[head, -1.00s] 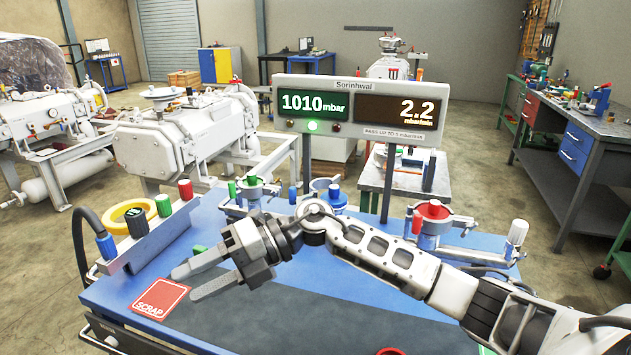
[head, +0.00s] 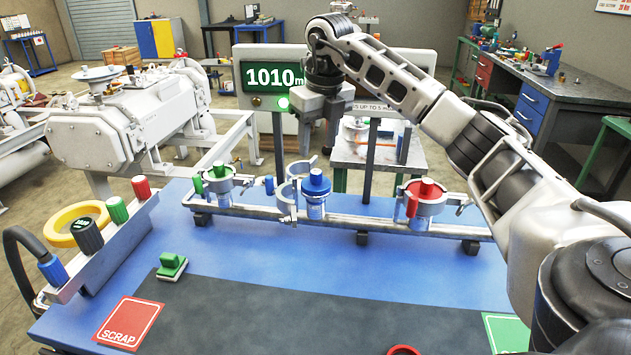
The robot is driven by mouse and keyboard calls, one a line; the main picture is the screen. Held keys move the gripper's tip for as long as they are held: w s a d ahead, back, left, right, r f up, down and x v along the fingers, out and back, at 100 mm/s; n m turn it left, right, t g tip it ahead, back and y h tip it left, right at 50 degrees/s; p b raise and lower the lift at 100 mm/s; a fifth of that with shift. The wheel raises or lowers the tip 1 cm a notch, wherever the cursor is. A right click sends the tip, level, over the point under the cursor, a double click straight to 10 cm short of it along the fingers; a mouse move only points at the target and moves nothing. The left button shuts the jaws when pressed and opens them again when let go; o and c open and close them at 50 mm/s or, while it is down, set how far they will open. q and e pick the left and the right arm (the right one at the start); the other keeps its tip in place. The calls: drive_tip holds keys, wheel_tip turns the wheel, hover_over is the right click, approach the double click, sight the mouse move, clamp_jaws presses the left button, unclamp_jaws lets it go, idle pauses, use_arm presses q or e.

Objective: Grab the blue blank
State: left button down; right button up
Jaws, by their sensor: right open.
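The blue blank (head: 316,182) sits on the middle port of the metal rail at the back of the blue table. An open metal clamp ring (head: 291,193) stands just to its left. My right gripper (head: 319,142) points down above the blue blank, apart from it, and is open with nothing between its fingers. My left gripper is not in view.
A green blank (head: 218,171) and a red blank (head: 426,190) sit on the other ports of the rail (head: 390,221). The display panel (head: 262,58) stands behind. A green-handled block (head: 172,264), a red SCRAP square (head: 129,322) and a yellow ring (head: 60,238) are at left.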

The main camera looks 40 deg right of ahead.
sight(317, 172)
drive_tip(key=f, duration=0.2)
drive_tip(key=shift+w+f, duration=0.25)
drive_tip(key=shift+f, duration=0.15)
drive_tip(key=shift+w+d+f+p, duration=0.15)
drive_tip(key=shift+f, duration=0.7)
drive_tip(key=shift+w+d+f+p, duration=0.1)
drive_tip(key=shift+f+p, duration=0.05)
drive_tip(key=shift+f, duration=0.75)
drive_tip(key=shift+w+d+f+p, duration=0.15)
drive_tip(key=shift+f, duration=0.7)
clamp_jaws()
